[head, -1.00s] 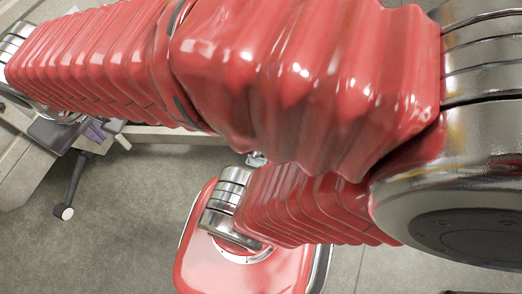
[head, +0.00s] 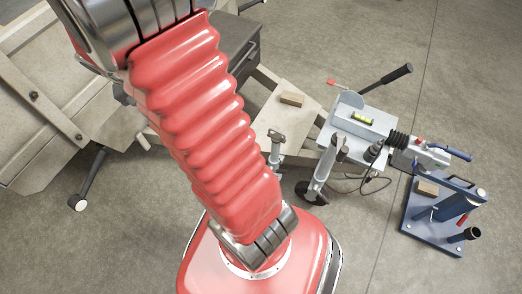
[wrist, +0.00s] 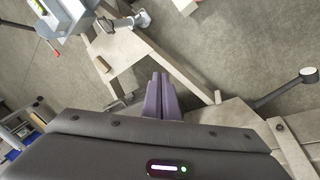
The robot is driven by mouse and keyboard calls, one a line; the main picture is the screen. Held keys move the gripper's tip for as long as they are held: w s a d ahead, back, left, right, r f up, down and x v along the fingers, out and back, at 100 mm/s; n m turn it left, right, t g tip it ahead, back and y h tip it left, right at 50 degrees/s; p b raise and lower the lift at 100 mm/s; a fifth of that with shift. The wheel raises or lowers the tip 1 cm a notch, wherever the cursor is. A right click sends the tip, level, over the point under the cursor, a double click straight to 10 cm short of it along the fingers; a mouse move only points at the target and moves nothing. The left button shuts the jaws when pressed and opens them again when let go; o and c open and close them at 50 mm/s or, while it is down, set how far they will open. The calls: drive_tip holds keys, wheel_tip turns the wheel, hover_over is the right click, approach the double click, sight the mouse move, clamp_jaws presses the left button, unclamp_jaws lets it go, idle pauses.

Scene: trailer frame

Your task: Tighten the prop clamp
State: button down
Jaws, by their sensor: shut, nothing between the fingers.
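My gripper (wrist: 162,97) shows in the wrist view as two purple fingers, shut together and empty, over the trailer frame. In the head view it is out of sight. The pale trailer frame (head: 262,121) narrows to the right towards a grey coupling (head: 432,157). A jockey-wheel prop (head: 325,163) stands by the front. A shorter grey post with a crosspiece (head: 275,147) stands left of it. A similar grey fitting (wrist: 140,20) shows in the wrist view, apart from my fingers. I cannot tell which part is the prop clamp or how tight it is.
A grey plate with a spirit level (head: 362,118) sits near the front. A black-handled lever (head: 388,77) sticks out above it. A blue stand (head: 442,220) is on the floor at right. A dark leg with a round white foot (head: 78,203) is at left. Much floor is clear.

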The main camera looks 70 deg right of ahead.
sight(281, 171)
drive_tip(key=s+d+f+m+g, duration=0.2)
drive_tip(key=s+d+f+m, duration=0.1)
drive_tip(key=d+f, duration=0.55)
drive_tip(key=s+d+f+m+g, duration=0.2)
drive_tip(key=s+d+f, duration=0.25)
drive_tip(key=f, duration=0.75)
drive_tip(key=s+d+f+m+g+y, duration=0.1)
drive_tip(key=s+f, duration=0.5)
drive_tip(key=f, duration=0.4)
drive_tip(key=s+d+f+m+g, duration=0.2)
drive_tip(key=s+f, duration=0.5)
drive_tip(key=f, duration=0.4)
drive_tip(key=shift+s+m+y, duration=0.3)
drive_tip(key=shift+y, duration=0.1)
drive_tip(key=shift+s+f, duration=0.1)
drive_tip(key=shift+f, duration=0.05)
drive_tip(key=x, duration=1.3)
drive_tip(key=shift+s+f, duration=0.2)
drive_tip(key=shift+f, duration=0.1)
